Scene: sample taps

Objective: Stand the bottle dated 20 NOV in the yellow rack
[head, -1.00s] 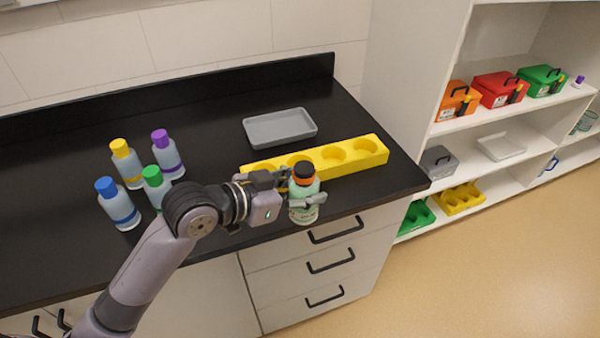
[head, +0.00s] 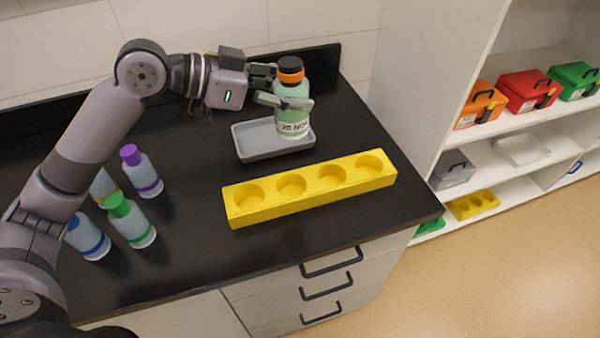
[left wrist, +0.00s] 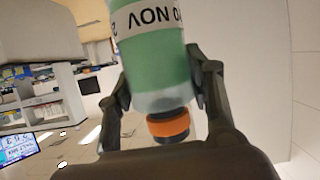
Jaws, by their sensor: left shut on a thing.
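The bottle (head: 292,112) is pale green with an orange band and a black cap. Its label reads 20 NOV in part, and the label shows upside down on the bottle in the left wrist view (left wrist: 152,50). My left gripper (head: 276,92) is shut on it and holds it upright in front of or above the grey tray in the head view. The yellow rack (head: 310,200) lies nearer the counter's front edge, with several round, empty holes. My right gripper is not in view.
The grey tray (head: 262,154) lies behind the rack. Bottles with purple (head: 143,172), green (head: 130,222), blue (head: 88,238) and yellow (head: 103,186) caps stand at left, partly behind my arm. Shelves with cases (head: 528,90) stand at right.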

